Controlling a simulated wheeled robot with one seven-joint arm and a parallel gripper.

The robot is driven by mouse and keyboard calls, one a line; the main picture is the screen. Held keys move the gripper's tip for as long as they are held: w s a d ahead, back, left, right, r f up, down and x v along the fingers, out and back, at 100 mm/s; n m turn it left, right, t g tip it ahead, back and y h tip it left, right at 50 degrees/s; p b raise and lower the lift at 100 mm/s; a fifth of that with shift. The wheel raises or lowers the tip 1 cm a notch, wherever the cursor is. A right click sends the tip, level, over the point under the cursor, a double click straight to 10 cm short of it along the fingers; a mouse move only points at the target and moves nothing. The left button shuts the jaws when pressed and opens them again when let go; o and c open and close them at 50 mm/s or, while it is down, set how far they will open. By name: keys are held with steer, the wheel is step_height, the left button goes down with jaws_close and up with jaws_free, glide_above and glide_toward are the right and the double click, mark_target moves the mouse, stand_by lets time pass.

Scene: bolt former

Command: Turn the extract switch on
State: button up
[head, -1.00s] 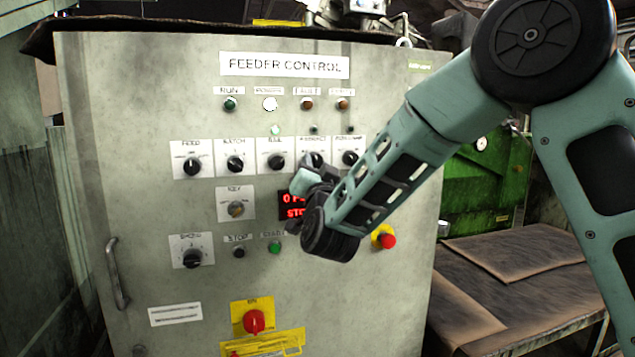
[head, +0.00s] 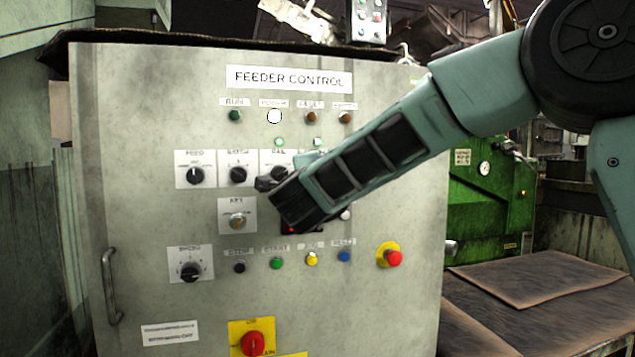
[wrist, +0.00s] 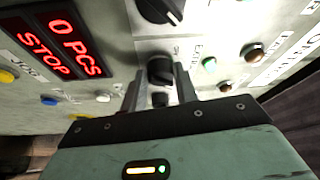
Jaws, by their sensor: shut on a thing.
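The extract switch is a black rotary knob (wrist: 160,70) in the row of selector switches on the grey feeder control panel (head: 130,110). In the wrist view it sits between the two fingers of my gripper (wrist: 160,88), which is shut on it. The exact angle of its pointer is hard to read there. In the head view my arm and gripper (head: 268,190) cover the switch. A small green lamp (head: 317,142) above its place is lit, and it also shows lit in the wrist view (wrist: 210,63).
The rail knob (wrist: 160,10) is close beside my gripper. The red display (wrist: 60,45) reads 0 PCS STOP. Push buttons, a red emergency stop (head: 393,257) and a red main switch (head: 253,343) are lower on the panel. A bench (head: 530,280) stands at right.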

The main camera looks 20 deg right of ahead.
steer(key=shift+r+m+g, duration=0.1)
steer(key=shift+m+g, duration=0.4)
steer(key=shift+m, duration=0.6)
steer(key=o, duration=1)
steer(key=shift+d, duration=0.1)
steer(key=shift+c, duration=0.2)
steer(key=v, duration=1.7)
steer(key=shift+s, duration=0.25)
steer(key=shift+r, duration=0.1)
